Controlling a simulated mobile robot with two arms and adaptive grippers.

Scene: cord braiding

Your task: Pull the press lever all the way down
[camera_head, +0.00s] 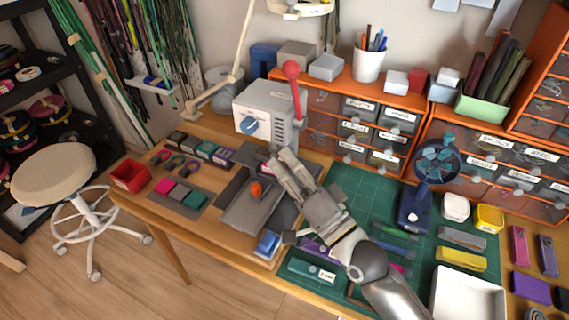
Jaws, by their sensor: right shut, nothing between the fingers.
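The press (270,101) is a pale grey box with a blue knob on its front, at the back of the wooden table. Its red lever (296,95) stands nearly upright on the right side, with a red ball (291,69) on top. My right gripper (280,164) is shut and empty. In the picture its fingertips show below the press, clearly under the lever ball and apart from it. My left gripper is not in view.
Orange drawer cabinets (386,95) stand behind to the right. A lamp arm (240,45) rises left of the press. A blue stand (413,211) is on the green mat (345,183).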

